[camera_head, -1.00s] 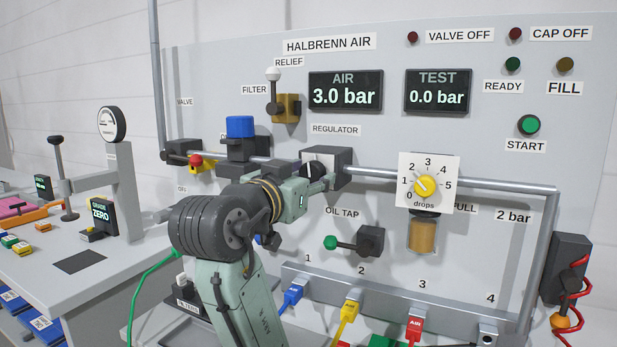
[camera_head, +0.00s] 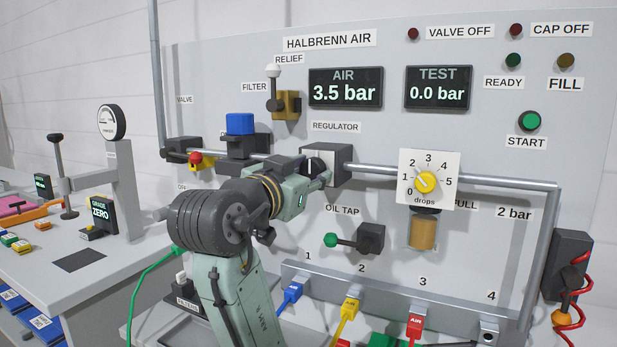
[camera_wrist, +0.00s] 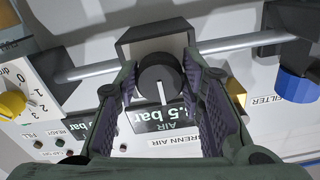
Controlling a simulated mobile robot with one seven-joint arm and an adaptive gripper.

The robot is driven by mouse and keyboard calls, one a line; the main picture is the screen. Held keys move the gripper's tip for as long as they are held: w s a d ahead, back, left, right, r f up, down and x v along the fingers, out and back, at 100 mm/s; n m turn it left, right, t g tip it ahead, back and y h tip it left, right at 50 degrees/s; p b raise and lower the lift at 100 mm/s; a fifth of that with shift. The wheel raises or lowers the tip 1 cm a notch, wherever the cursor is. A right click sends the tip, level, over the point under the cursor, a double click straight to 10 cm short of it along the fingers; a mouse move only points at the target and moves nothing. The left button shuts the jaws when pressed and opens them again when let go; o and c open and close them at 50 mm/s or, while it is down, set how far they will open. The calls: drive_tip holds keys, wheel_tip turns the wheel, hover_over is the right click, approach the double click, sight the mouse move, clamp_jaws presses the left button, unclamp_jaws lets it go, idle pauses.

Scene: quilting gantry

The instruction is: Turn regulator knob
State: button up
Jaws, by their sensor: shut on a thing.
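The regulator knob (camera_wrist: 160,78) is round and black with a white pointer line, in front of its dark grey block in the wrist view. In the head view the regulator block (camera_head: 340,164) sits on the pipe under the REGULATOR label. My gripper (camera_wrist: 163,82) is at the knob, with a finger on each side, shut on it. In the head view my gripper (camera_head: 318,180) hides part of the knob. The AIR display (camera_head: 345,88) reads 3.5 bar. The TEST display (camera_head: 438,90) reads 0.0 bar.
The yellow drops dial (camera_head: 427,182) is right of the regulator. The oil tap (camera_head: 360,240) with its green-ended lever is below. The blue-capped filter (camera_head: 240,125) and red-knobbed valve (camera_head: 195,158) are left. The grey pipe (camera_head: 450,180) runs behind.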

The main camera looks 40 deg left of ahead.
drive_tip(key=m+b, duration=0.1)
drive_tip(key=m, duration=0.2)
drive_tip(key=shift+a+m+b, duration=0.1)
drive_tip(key=shift+m+b, duration=0.2)
drive_tip(key=shift+b, duration=0.05)
drive_tip(key=m+b, duration=0.1)
drive_tip(key=m, duration=0.3)
drive_tip(key=shift+m+b, duration=0.3)
drive_tip(key=shift+b, duration=0.1)
drive_tip(key=m+b, duration=0.2)
drive_tip(key=m, duration=0.5)
drive_tip(key=shift+s+r, duration=0.1)
drive_tip(key=shift+r, duration=0.05)
drive_tip(key=m+b, duration=0.1)
drive_tip(key=m, duration=0.4)
drive_tip(key=shift+m, duration=0.3)
drive_tip(key=m, duration=0.5)
drive_tip(key=shift+r+m+b, duration=0.1)
drive_tip(key=shift+m+b, duration=0.2)
drive_tip(key=shift+b, duration=0.1)
drive_tip(key=o, duration=1.1)
drive_tip(key=shift+o, duration=0.2)
